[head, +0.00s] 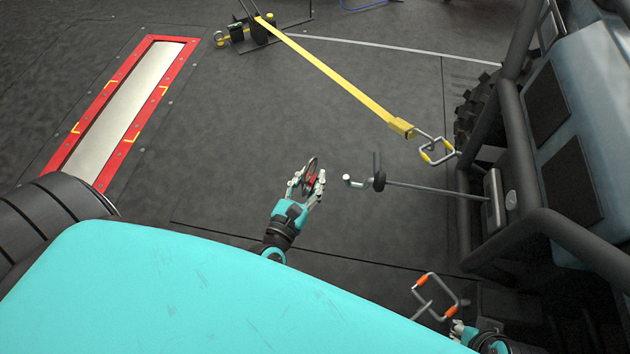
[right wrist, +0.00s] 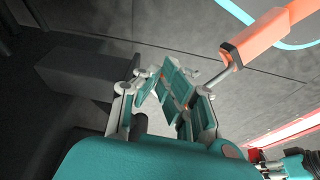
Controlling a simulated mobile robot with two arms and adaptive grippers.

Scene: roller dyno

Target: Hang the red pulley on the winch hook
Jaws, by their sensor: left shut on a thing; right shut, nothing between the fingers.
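My left gripper (head: 308,180) is shut on the red pulley (head: 312,175), a round disc with a dark rim and some red showing. The fingers cover part of it. The winch hook (head: 357,183) is a grey bent hook just to the right of the pulley, with a visible gap between them. A dark round stopper sits behind it on a thin cable running to the winch on the vehicle's bumper. My right gripper (head: 460,330) is at the lower right, shut and empty; its fingers also show in the right wrist view (right wrist: 172,95).
A yellow strap (head: 335,78) runs from a floor anchor to a yellow-banded hook (head: 435,148) at the vehicle. The vehicle's dark bumper tubes (head: 510,120) stand at right. A red-framed roller (head: 125,110) is at left.

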